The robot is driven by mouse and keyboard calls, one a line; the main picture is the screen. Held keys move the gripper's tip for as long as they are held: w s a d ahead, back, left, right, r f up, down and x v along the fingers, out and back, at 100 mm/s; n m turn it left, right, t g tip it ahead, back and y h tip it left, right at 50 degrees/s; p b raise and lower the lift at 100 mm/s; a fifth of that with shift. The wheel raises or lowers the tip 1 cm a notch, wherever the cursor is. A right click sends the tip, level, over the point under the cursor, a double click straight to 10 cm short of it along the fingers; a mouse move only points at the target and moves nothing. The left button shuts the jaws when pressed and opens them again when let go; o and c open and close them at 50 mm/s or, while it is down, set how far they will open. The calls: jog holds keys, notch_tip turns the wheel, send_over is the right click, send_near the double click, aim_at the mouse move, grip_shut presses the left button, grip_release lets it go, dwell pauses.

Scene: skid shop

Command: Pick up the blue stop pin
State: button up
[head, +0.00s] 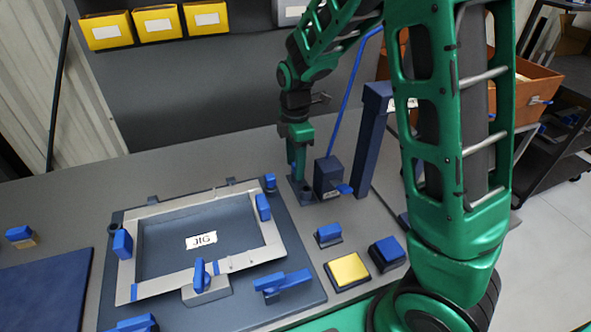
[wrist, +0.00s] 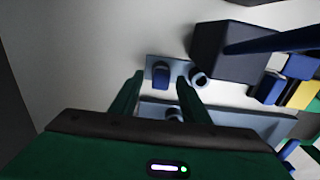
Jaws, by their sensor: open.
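My gripper (head: 299,170) is low over a small dark plate (head: 297,193) beside the jig. In the wrist view the open jaws (wrist: 160,77) point at the blue stop pin (wrist: 161,76), which shows between the fingertips. It stands upright on the plate, left of a dark ring-shaped socket (wrist: 200,79). In the head view a bit of blue (head: 292,168) at the left of the fingers appears to be this pin, mostly hidden. I cannot tell whether the fingers touch it.
A dark box (head: 327,177) with a blue lever stands close right of my gripper, with a dark post (head: 370,130) behind. The jig (head: 140,270) with blue clamps lies front left. A yellow button (head: 348,270) is in front. The bench behind left is clear.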

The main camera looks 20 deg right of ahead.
grip_shut()
jog(key=shift+r, duration=0.1)
